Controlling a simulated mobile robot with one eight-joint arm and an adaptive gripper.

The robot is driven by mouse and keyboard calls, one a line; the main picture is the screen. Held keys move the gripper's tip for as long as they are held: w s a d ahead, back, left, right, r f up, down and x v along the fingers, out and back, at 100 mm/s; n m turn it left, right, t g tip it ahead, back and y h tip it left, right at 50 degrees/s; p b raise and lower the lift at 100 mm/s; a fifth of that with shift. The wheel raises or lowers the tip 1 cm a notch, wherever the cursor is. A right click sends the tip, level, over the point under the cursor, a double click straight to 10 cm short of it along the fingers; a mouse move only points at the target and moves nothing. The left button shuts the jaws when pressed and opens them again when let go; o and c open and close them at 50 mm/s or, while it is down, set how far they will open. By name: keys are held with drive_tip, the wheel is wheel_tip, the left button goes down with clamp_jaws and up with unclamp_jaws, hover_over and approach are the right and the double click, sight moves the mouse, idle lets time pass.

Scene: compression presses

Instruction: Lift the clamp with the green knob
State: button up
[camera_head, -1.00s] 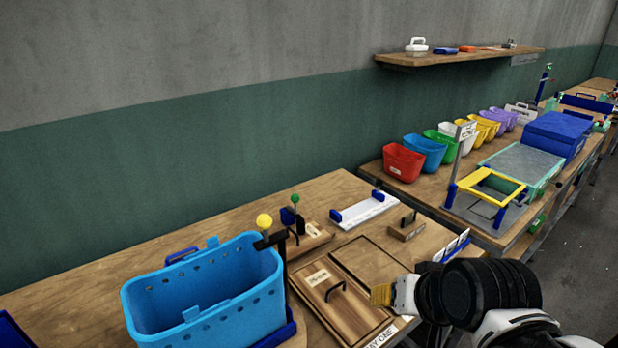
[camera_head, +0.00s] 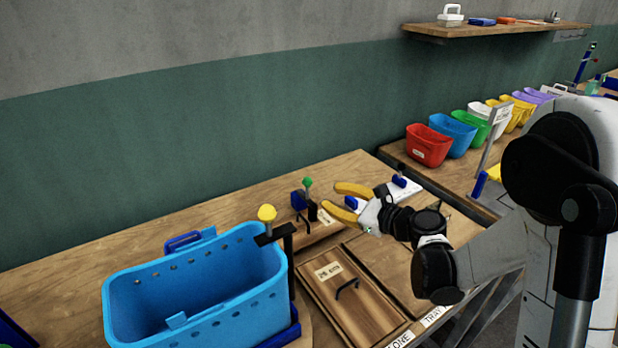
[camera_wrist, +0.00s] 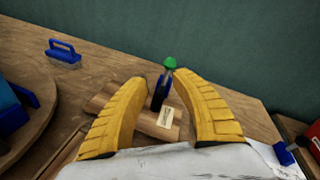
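The clamp with the green knob (camera_head: 307,183) stands on a small wooden board at the back of the near table. Its knob is a green ball on a thin stem, beside a blue upright and a black part. In the wrist view the green knob (camera_wrist: 170,62) tops the blue clamp body (camera_wrist: 161,90), seen between my finger tips but beyond them. My gripper (camera_head: 346,202) has yellow fingers spread wide, empty, just right of the clamp in the head view. I see no contact with the knob. The clamp's lower part is partly hidden in the head view.
A blue perforated basket (camera_head: 195,300) with a yellow-knobbed clamp (camera_head: 267,213) stands left of the green-knobbed one. A wooden lid with a black handle (camera_head: 348,288) lies in front. A white tray with blue handles (camera_head: 408,188) is behind my gripper. Coloured bins (camera_head: 428,146) stand farther right.

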sight(308, 184)
drive_tip(key=w+a+f+m+b, duration=0.1)
drive_tip(key=w+a, duration=0.1)
drive_tip(key=w, duration=0.1)
drive_tip(key=w+a+f+m+t+y+b, duration=0.1)
drive_tip(key=w+a+m, duration=0.1)
drive_tip(key=w, duration=0.1)
drive_tip(key=w+a+f+m+t+b, duration=0.1)
drive_tip(key=w+a+m, duration=0.1)
drive_tip(key=w+a, duration=0.1)
drive_tip(key=shift+w+a+f+y, duration=0.1)
drive_tip(key=shift+w+f+y, duration=0.2)
drive_tip(key=shift+w, duration=0.25)
clamp_jaws()
